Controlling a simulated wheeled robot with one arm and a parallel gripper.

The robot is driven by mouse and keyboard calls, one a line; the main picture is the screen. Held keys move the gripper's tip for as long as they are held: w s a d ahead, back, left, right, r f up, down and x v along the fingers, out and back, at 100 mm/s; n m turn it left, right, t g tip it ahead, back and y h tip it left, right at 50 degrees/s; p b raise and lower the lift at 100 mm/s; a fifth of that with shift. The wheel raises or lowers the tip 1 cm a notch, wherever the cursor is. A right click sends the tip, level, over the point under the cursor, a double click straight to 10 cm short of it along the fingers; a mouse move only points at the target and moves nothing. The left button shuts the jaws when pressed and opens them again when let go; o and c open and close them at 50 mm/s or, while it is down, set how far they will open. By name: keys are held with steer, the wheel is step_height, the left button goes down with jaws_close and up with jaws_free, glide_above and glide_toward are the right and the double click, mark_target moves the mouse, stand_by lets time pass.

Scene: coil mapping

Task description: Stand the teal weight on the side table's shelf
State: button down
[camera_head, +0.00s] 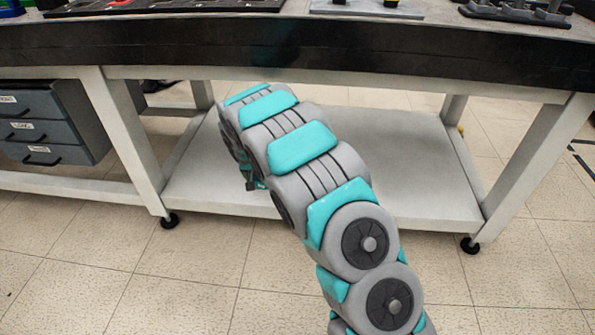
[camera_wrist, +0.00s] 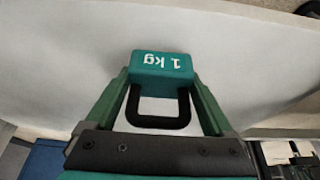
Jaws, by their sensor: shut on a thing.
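The teal weight (camera_wrist: 161,64), marked "1 kg" and upside down in the wrist view, has a black loop handle on the side toward my gripper (camera_wrist: 158,100). My gripper is shut on it, with a green finger on each side. The white shelf (camera_head: 415,165) is the low board under the table (camera_head: 300,48). Its pale surface (camera_wrist: 60,60) fills most of the wrist view behind the weight. I cannot tell whether the weight touches the shelf. In the head view my arm reaches under the tabletop and hides the weight and most of the gripper.
Grey drawers (camera_head: 45,125) stand at the left, beside a white table leg (camera_head: 125,140). Another leg (camera_head: 535,165) stands at the right. The tabletop's dark front edge is above my arm. The visible shelf to the right of my arm is bare.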

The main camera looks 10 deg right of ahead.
steer(key=w+d, duration=0.1)
steer(key=d, duration=0.6)
steer(key=w+d+f, duration=0.1)
steer(key=d, duration=0.3)
steer(key=shift+w+d, duration=0.1)
steer(key=shift+w, duration=0.2)
steer(key=shift+f, duration=1.7)
steer(key=shift+f+b, duration=0.15)
steer(key=shift+b, duration=0.2)
jaws_free()
